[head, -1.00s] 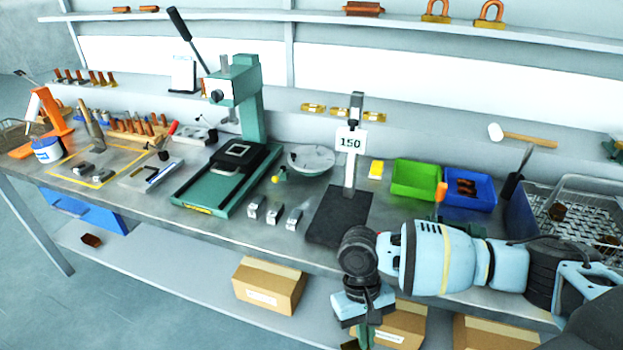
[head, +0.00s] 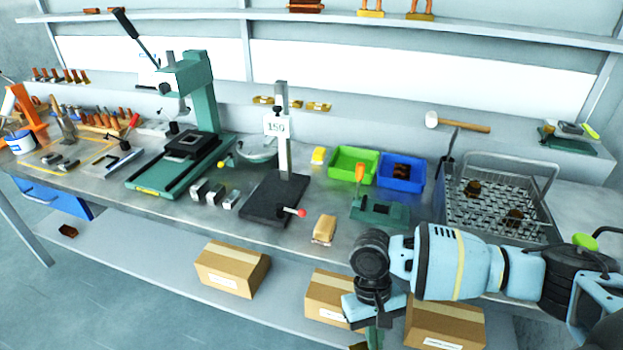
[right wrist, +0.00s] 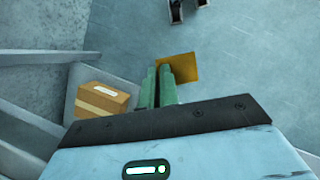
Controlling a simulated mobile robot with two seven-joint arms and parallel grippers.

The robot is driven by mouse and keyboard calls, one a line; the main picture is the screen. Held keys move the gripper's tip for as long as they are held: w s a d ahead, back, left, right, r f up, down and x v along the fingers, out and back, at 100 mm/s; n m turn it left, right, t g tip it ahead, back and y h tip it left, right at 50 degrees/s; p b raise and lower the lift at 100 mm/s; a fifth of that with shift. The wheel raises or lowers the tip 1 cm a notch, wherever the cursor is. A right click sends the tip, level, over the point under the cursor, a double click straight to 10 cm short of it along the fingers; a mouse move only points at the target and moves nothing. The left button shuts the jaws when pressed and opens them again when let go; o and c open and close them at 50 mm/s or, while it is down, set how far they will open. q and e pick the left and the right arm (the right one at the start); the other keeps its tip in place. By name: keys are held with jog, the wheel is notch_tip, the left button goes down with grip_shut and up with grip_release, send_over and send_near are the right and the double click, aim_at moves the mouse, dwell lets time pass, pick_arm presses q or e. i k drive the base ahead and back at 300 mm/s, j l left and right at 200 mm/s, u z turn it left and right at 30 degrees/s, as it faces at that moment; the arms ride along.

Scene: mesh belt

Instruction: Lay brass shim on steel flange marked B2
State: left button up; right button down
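My right gripper (right wrist: 161,72) shows in the right wrist view as two green fingers close together. A flat, square, brass-coloured plate (right wrist: 184,68), which looks like the brass shim, sits at their tips, and they appear shut on it. In the head view my right gripper (head: 372,341) hangs in front of the bench edge, low in the picture and partly cut off. A small brown edge (head: 358,346) shows beside it. I cannot make out a steel flange or a B2 mark in either view. My left gripper is not in view.
The bench holds a green press (head: 200,95), a stand with a 150 tag (head: 277,127), green (head: 352,161) and blue (head: 401,184) bins, a green fixture (head: 385,212) and a wire basket (head: 470,235). Cardboard boxes (head: 232,268) stand on the lower shelf.

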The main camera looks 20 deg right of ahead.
aim_at(570, 128)
jog(key=k+l+z, duration=0.15)
jog(key=k+l, duration=0.8)
jog(key=l, duration=0.1)
